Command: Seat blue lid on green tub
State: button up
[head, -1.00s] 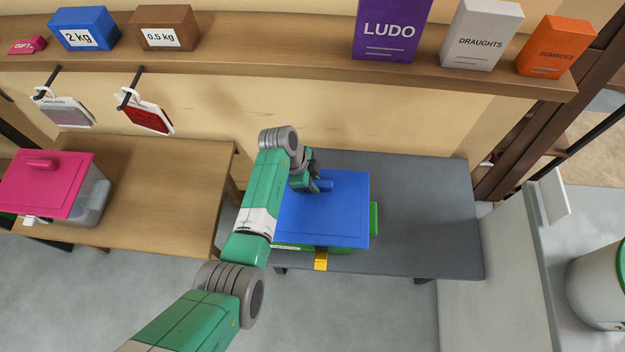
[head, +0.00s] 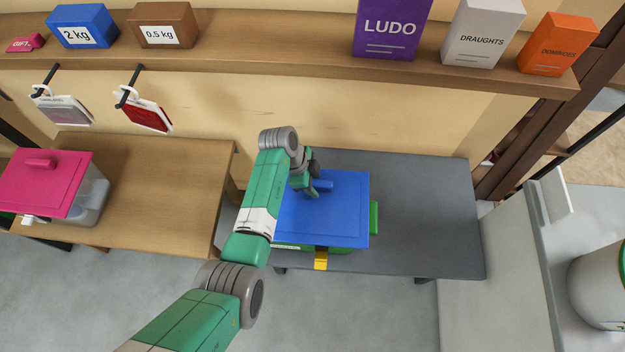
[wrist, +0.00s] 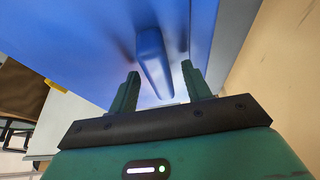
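The blue lid (head: 340,220) lies over the green tub (head: 374,218) on the dark grey table. Green parts of the tub show past the lid's right and front edges; whether the lid is fully down all round I cannot tell. My gripper (head: 315,188) is at the lid's raised handle (head: 325,185). In the wrist view my gripper (wrist: 160,88) is open, with one finger on each side of the blue handle (wrist: 154,65) and visible gaps between. A yellow clip (head: 321,261) shows at the tub's front.
The dark grey table (head: 430,220) is clear to the right. A wooden table (head: 170,190) on the left holds a pink-lidded clear tub (head: 45,185). A shelf (head: 280,55) with boxes and hanging tags runs along the wall behind.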

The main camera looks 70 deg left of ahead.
jog(key=shift+r, duration=0.1)
jog(key=p+v, duration=0.2)
jog(key=v, duration=0.5)
jog(key=shift+s+r+p, duration=0.15)
jog(key=shift+r+p, duration=0.1)
jog(key=shift+p, duration=0.1)
dwell(0.3)
